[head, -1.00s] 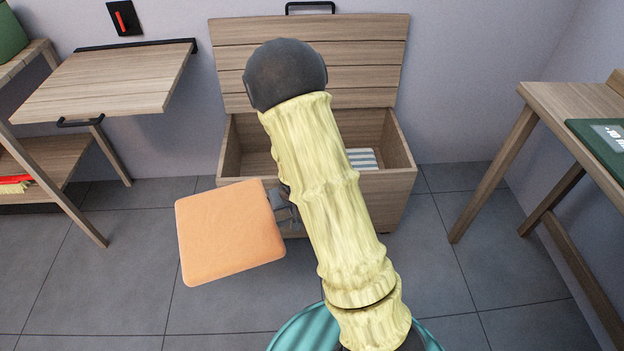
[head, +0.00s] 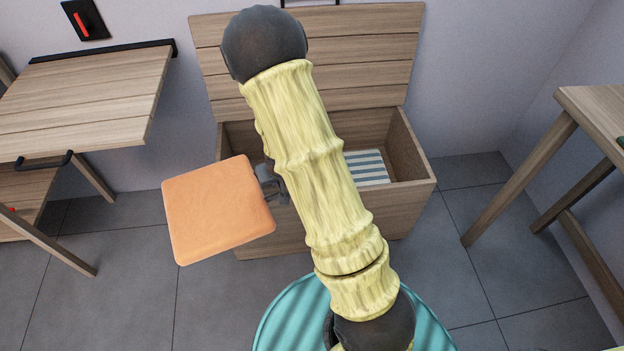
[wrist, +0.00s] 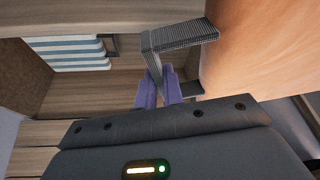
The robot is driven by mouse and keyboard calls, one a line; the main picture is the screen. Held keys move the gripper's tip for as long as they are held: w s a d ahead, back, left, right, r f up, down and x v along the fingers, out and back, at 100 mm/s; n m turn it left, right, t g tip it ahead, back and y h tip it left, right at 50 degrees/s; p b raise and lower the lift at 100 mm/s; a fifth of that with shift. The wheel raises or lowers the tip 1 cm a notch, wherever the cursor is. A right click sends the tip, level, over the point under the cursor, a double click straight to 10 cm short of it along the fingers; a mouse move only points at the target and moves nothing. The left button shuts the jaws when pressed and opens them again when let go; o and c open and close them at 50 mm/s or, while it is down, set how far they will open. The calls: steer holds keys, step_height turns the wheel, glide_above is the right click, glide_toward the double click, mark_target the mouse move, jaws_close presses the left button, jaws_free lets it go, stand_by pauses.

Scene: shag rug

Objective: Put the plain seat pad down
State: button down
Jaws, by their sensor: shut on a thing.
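The plain orange seat pad (head: 217,210) hangs in the air in front of the open wooden chest (head: 345,215), left of my arm. It also fills the upper right of the wrist view (wrist: 270,45). My gripper (head: 270,184) is at the pad's right edge, partly hidden by my arm. In the wrist view its purple fingers (wrist: 158,90) are shut on a grey ribbed strap (wrist: 180,38) at the pad's edge. A blue-and-white striped pad (head: 367,167) lies inside the chest, partly hidden by my arm; it also shows in the wrist view (wrist: 75,52).
The chest lid (head: 375,50) stands open against the wall. A wooden fold-down table (head: 80,100) is at left, with a shelf below it. A wooden desk (head: 595,105) stands at right. Tiled floor (head: 120,300) is clear at front left.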

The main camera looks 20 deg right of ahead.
steer(key=shift+w, duration=0.5)
steer(key=shift+a, duration=0.1)
